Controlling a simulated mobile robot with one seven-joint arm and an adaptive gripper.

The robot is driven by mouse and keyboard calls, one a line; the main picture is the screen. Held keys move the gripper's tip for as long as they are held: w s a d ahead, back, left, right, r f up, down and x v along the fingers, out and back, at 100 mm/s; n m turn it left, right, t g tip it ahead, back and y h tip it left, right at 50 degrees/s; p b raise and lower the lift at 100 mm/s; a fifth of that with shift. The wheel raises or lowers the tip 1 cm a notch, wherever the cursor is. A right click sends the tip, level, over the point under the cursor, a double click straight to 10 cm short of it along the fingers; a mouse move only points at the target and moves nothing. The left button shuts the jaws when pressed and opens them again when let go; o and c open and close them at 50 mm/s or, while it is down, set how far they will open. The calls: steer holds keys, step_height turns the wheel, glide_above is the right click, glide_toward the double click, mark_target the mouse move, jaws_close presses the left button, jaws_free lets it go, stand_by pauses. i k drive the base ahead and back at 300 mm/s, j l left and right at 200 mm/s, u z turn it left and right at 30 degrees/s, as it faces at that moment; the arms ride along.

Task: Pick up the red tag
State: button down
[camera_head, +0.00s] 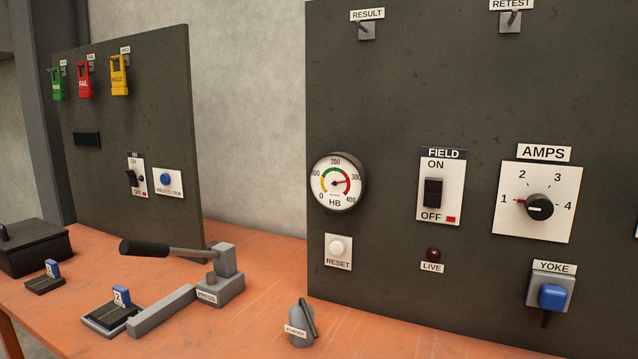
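The red tag (85,80) hangs on the upper part of the left dark panel, between a green tag (57,83) and a yellow tag (120,76). It has a loop at its top, and pale lettering that seems to read FAIL. It hangs upright below a small white label, apart from the yellow tag. My gripper is not in view.
The left dark panel (150,105) carries a switch (132,178) and a blue button (166,179). Below, the orange bench (255,255) holds a lever press (228,262), a black box (35,250) and a grey powder container (299,328). A larger panel (390,100) stands at right.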

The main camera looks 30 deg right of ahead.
mark_target(85, 92)
steer(key=i+j+z, duration=0.1)
steer(key=j, duration=0.35)
steer(key=i+j, duration=0.15)
steer(key=j, duration=0.3)
steer(key=i+j+z, duration=0.15)
steer(key=j, duration=0.7)
steer(key=i+z, duration=0.05)
